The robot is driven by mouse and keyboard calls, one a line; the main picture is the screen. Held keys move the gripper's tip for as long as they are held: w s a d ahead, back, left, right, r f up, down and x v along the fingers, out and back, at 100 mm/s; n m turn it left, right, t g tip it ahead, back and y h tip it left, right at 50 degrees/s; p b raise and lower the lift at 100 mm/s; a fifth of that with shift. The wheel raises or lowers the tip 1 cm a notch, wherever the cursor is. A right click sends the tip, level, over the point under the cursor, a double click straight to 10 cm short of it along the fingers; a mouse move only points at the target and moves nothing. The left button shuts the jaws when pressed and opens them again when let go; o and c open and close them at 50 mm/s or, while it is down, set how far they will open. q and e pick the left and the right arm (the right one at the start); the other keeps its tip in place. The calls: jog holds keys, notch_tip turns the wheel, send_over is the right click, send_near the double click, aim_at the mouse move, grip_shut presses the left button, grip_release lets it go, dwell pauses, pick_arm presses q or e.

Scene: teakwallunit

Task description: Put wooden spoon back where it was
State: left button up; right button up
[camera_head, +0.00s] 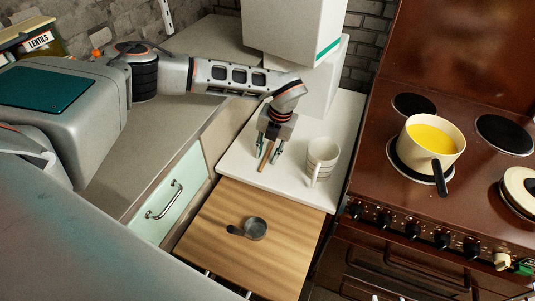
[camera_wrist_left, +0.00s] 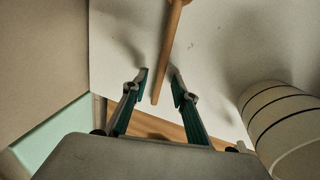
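The wooden spoon (camera_head: 266,156) is on or just above the white worktop, left of a striped mug; only part of its handle shows in the head view. In the left wrist view, its handle (camera_wrist_left: 168,50) runs from the top edge down between the fingertips. My left gripper (camera_head: 268,153) points down over the handle. Its two fingers (camera_wrist_left: 158,82) stand apart on either side of the handle, with visible gaps. The spoon's bowl end is out of view or hidden. My right gripper does not show.
The striped mug (camera_head: 322,160) stands close right of the gripper. A small dark metal cup (camera_head: 255,229) sits on the wooden board (camera_head: 215,255) in front. A pot of yellow liquid (camera_head: 431,141) is on the stove (camera_head: 395,210). A white appliance (camera_head: 322,85) stands behind.

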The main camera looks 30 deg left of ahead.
pick_arm(q)
notch_tip(320, 180, up, 7)
jog(key=d, duration=0.1)
jog(key=shift+w+d+r, duration=0.15)
dwell(0.5)
